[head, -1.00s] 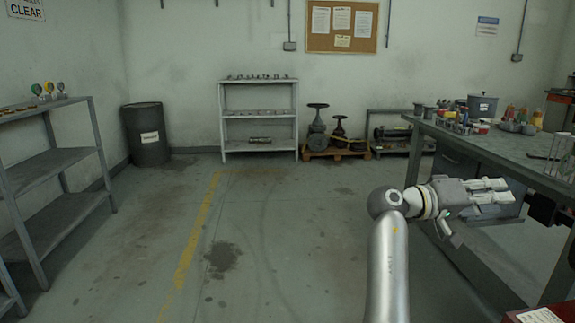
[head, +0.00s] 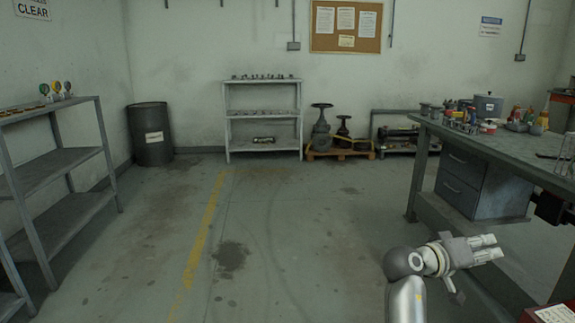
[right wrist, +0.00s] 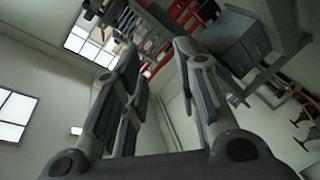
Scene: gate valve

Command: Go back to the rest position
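My right gripper (head: 488,249) is low at the right of the head view, below the front of the workbench and to the left of the red item at the bottom corner. In the right wrist view its fingers (right wrist: 157,62) stand apart with nothing between them. My left gripper is not in view. Two dark valves with handwheels, a larger one (head: 321,130) and a smaller one (head: 343,130), stand on a wooden pallet (head: 336,153) by the back wall.
The workbench (head: 500,145) on the right carries a pot (head: 488,106) and several small items; drawers (head: 482,182) hang beneath it. A shelf rack (head: 50,175) stands left, a drum (head: 151,135) and small shelf (head: 263,127) at the back. The middle floor is clear.

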